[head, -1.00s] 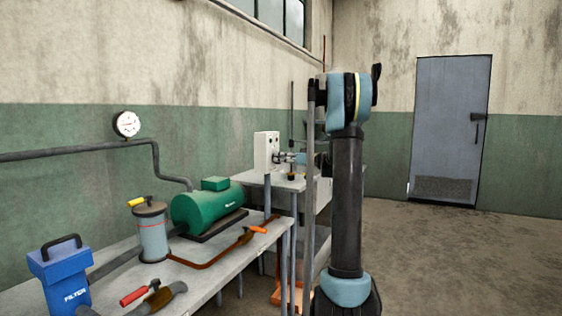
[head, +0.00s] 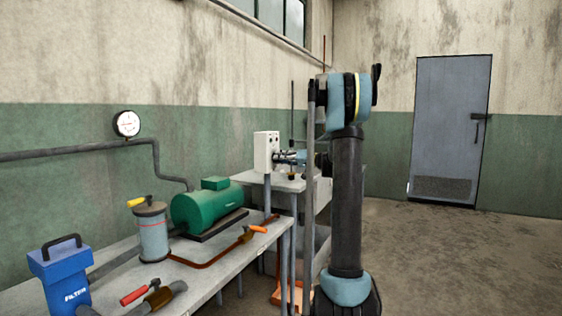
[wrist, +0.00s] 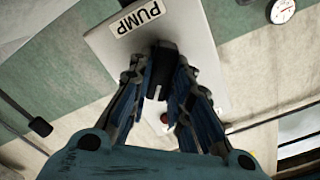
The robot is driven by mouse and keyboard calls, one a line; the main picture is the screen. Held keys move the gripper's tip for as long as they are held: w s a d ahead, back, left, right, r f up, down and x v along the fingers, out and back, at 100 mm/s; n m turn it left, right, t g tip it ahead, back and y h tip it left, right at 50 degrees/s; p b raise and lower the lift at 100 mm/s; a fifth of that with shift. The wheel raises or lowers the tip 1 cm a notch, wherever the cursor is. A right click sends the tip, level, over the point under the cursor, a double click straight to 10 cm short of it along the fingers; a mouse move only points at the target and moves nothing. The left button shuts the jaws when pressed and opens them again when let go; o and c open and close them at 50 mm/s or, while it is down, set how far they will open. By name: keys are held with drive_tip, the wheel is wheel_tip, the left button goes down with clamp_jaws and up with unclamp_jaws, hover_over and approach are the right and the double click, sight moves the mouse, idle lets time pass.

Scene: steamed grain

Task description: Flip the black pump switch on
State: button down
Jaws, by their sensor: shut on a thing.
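The pump control box (head: 262,152) is a light box at the far end of the bench side in the head view. In the wrist view its pale face (wrist: 112,45) fills the upper middle and bears a PUMP label (wrist: 139,16). The black pump switch (wrist: 164,62) stands out from that face. My gripper (wrist: 163,78) has its fingers on both sides of the switch and is shut on it. In the head view my gripper (head: 284,157) reaches the box's right side; the switch's position is too small to tell there.
A red button (wrist: 164,117) shows beyond the switch. The bench (head: 215,268) holds a green motor (head: 207,208), a grey canister (head: 153,235), a blue filter (head: 62,276) and several valves. The floor on the right is clear up to the door (head: 449,130).

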drive_tip(key=shift+w+d+f+m, duration=0.1)
drive_tip(key=shift+w+m, duration=0.05)
drive_tip(key=shift+m, duration=2.35)
drive_tip(key=shift+w+d+f+m, duration=0.1)
drive_tip(key=shift+m, duration=2.4)
drive_tip(key=c, duration=1.5)
unclamp_jaws()
drive_tip(key=shift+f, duration=0.1)
drive_tip(key=shift+a, duration=0.1)
drive_tip(key=shift+s, duration=0.1)
drive_tip(key=v, duration=1.2)
